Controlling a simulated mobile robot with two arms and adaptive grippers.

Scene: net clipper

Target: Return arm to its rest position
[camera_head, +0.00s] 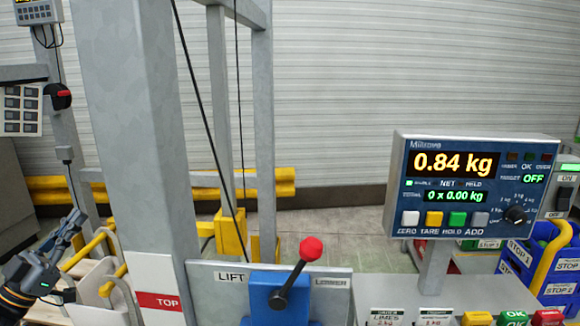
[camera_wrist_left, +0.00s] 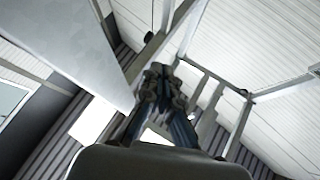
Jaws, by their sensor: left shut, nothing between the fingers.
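My left gripper (camera_head: 72,226) is at the lower left of the head view, left of the grey upright post. It is shut and empty, raised in front of a pale bin with yellow handles. In the left wrist view its dark fingers (camera_wrist_left: 160,85) come together at the tips and point up toward the wall and frame. My right gripper is not in view.
A grey post (camera_head: 140,130) stands close beside my left gripper. A lever with a red knob (camera_head: 311,249) rises from a blue block at the centre. A scale display (camera_head: 470,188) reads 0.84 kg at right. Blue crates (camera_head: 520,265) stand at far right.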

